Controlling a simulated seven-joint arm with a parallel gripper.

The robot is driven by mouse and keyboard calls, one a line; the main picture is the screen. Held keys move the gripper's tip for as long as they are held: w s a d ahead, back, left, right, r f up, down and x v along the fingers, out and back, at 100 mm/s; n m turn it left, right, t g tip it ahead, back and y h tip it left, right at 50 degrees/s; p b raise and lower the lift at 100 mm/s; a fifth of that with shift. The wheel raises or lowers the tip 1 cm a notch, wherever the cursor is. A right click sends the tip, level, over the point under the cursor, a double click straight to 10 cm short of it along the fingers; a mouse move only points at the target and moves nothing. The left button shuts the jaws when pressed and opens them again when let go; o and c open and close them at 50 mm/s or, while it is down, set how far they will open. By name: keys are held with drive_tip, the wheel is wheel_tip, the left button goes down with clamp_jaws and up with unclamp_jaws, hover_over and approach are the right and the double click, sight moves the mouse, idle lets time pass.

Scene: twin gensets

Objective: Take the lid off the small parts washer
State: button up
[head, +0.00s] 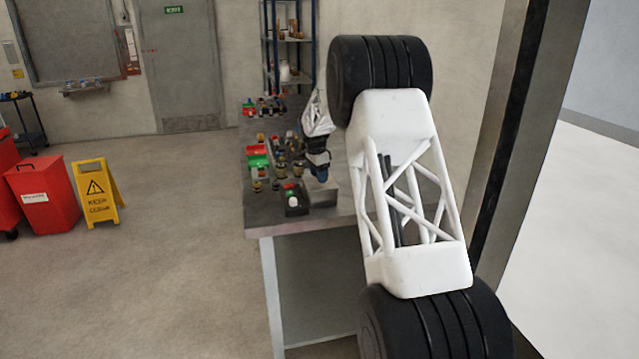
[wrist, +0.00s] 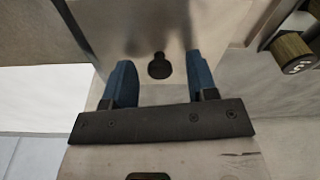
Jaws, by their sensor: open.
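The small parts washer (head: 324,194) looks like a low grey metal box at the front of the bench in the head view. In the wrist view its shiny metal lid (wrist: 135,30) fills the top middle, with a black knob (wrist: 159,66) on it. My gripper (wrist: 161,68) is open, with one blue finger on each side of the knob and a gap on both sides. I cannot tell whether the fingertips are level with the knob. In the head view my gripper (head: 318,165) is just above the box; my arm hides part of the bench.
A black button box (head: 296,208) with red, green and white parts stands left of the washer. Several small jars and parts (head: 283,165) and red and green bins (head: 257,156) crowd the bench (head: 300,228). A brass-coloured cylinder (wrist: 292,48) is at right in the wrist view.

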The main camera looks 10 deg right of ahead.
drive_tip(key=shift+c, duration=0.2)
clamp_jaws()
drive_tip(key=shift+r, duration=0.2)
drive_tip(key=shift+r, duration=1.4)
drive_tip(key=shift+s+r, duration=0.2)
drive_tip(key=shift+r, duration=0.05)
drive_tip(key=s+a+r, duration=0.1)
drive_tip(key=s, duration=1.4)
drive_tip(key=shift+s+a+r, duration=0.2)
drive_tip(key=shift+s, duration=0.1)
